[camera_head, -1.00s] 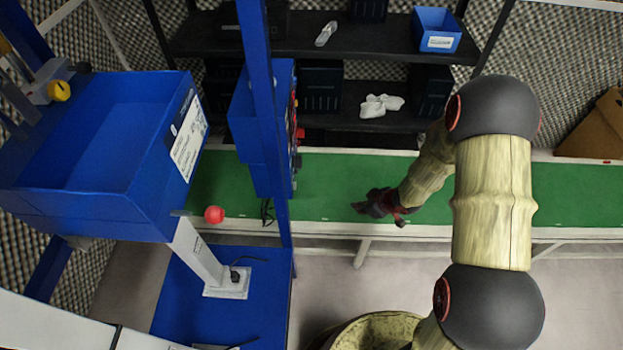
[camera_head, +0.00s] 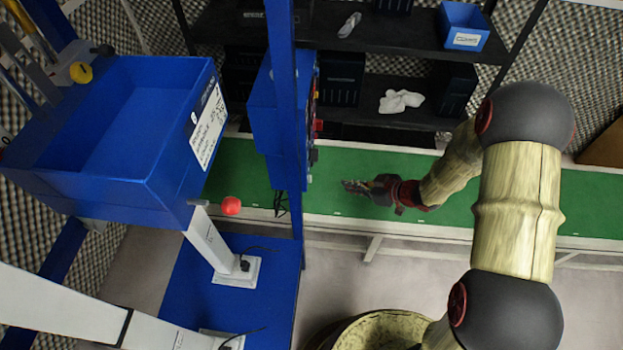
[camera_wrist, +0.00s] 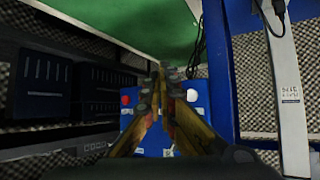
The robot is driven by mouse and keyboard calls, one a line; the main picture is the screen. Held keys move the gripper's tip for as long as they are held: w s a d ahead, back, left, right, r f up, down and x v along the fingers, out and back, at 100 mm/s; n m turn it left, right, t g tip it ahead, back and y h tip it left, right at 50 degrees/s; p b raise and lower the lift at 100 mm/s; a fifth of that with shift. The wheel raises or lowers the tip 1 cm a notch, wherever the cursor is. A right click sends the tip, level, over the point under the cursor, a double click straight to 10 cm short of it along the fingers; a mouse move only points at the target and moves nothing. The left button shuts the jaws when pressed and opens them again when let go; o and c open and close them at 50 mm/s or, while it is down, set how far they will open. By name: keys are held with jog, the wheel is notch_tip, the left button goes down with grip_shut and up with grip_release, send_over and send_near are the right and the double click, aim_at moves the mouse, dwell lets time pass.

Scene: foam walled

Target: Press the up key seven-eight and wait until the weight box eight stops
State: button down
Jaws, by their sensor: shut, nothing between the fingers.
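The blue control box (camera_head: 263,117) is fixed to the blue post, with red and dark keys (camera_head: 317,126) on its right side, seen edge-on. In the wrist view its blue face (camera_wrist: 160,140) shows a red key (camera_wrist: 125,99) and a pale key (camera_wrist: 191,95), partly hidden behind my fingers. I cannot read which key is seven-eight. My gripper (camera_head: 350,186) is shut and empty, over the green belt, right of the box and apart from it. It also shows in the wrist view (camera_wrist: 166,72). A large blue box (camera_head: 120,130) with a white label hangs at the left; its number is unreadable.
The blue post (camera_head: 284,80) stands between the large box and my arm. A green conveyor (camera_head: 400,215) runs across behind. Black shelves (camera_head: 390,45) hold a small blue bin (camera_head: 463,26) and a white cloth (camera_head: 400,101). A red ball knob (camera_head: 231,206) sits below the large box.

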aim_at(310, 179)
jog(key=a+b, duration=0.2)
jog(key=a, duration=0.6)
jog(key=shift+w+a, duration=0.1)
jog(key=shift+a, duration=0.15)
dwell(1.3)
jog(key=shift+a, duration=0.3)
